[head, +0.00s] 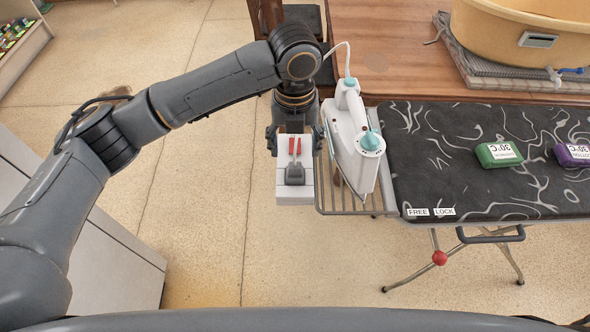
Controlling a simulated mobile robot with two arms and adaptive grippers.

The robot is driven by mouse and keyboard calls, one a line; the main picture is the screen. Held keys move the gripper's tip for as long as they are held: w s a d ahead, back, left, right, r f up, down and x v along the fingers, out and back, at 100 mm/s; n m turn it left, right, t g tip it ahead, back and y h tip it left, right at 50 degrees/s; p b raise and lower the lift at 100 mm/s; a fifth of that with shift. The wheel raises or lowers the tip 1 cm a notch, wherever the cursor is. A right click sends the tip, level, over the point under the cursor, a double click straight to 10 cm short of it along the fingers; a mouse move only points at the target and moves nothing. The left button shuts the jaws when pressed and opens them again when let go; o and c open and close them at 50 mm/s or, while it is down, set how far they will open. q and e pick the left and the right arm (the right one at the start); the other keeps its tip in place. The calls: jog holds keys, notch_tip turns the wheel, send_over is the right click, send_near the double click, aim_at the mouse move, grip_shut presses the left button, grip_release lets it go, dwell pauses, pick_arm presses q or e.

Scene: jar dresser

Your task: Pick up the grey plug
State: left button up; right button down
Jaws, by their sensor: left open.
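The grey plug (295,174) lies on top of a narrow white block (294,196), with its two red prongs pointing away from me, toward the gripper. My left gripper (295,139) is open. Its two fingers are spread on either side of the white block's far part, near the red prongs. The plug's grey body shows clear of the fingers, nearer to me. I cannot tell how high the fingertips are above the plug. My right gripper is not in view.
A white iron (354,150) stands on a wire rack (352,210) close right of the gripper. A patterned ironing board (450,180) bears a green block (499,154) and a purple block (572,154). A wooden table (385,45) holds a yellow tub (520,38). Open floor lies left.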

aim_at(295, 165)
pick_arm(q)
jog(key=f, duration=0.3)
jog(key=shift+w, duration=0.25)
jog(key=shift+f+p, duration=0.3)
jog(key=shift+f, duration=0.6)
notch_tip(295, 165, down, 4)
jog(key=shift+w+r+p, duration=0.15)
jog(key=shift+p, duration=0.25)
jog(key=shift+f, duration=0.25)
jog(key=shift+c, duration=0.6)
jog(key=c, duration=1.1)
jog(key=shift+c, duration=0.2)
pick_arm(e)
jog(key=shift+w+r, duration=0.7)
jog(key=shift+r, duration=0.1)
